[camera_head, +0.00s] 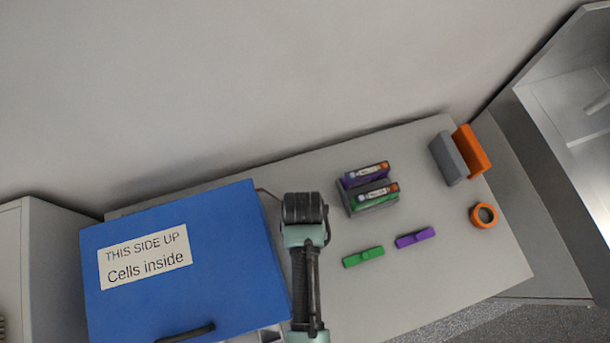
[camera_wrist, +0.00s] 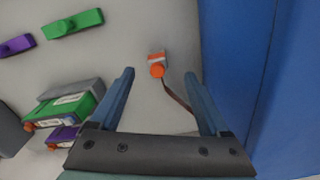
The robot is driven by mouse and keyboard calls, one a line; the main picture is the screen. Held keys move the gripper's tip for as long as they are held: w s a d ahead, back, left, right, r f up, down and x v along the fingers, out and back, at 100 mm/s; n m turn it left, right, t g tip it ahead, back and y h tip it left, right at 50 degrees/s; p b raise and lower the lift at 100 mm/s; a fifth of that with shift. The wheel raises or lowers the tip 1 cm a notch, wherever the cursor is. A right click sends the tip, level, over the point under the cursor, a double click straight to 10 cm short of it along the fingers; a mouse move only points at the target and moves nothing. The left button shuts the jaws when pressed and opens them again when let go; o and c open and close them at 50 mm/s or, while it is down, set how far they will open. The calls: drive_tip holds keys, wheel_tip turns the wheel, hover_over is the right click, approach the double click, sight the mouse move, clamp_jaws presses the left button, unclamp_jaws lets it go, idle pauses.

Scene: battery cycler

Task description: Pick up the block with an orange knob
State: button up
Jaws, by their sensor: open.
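The small block with an orange knob (camera_wrist: 157,60) lies on the grey table in the wrist view, between and slightly beyond my fingertips. It has a pale body, an orange top edge and a round orange knob, and a thin dark reddish cable runs from it towards my gripper. My gripper (camera_wrist: 160,74) is open, with its two blue fingers on either side of the block and nothing held. How high the fingers are above the table is hard to tell. In the head view my arm hides the block and the fingertips; only a bit of cable shows.
A blue box (camera_head: 180,290) labelled "Cells inside" stands close left of my arm; it also shows in the wrist view (camera_wrist: 255,70). A grey holder (camera_head: 376,211) with green and purple cells stands right. Green (camera_head: 363,257) and purple (camera_head: 415,238) pieces lie in front.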

drive_tip(key=shift+w+d+f+p, duration=0.1)
drive_tip(key=shift+f+p, duration=0.1)
drive_tip(key=shift+f, duration=1.05)
drive_tip(key=shift+d+f+p, duration=0.1)
drive_tip(key=shift+f+p, duration=0.05)
drive_tip(key=shift+f, duration=1.05)
drive_tip(key=shift+c, duration=0.3)
drive_tip(key=shift+a, duration=0.1)
clamp_jaws()
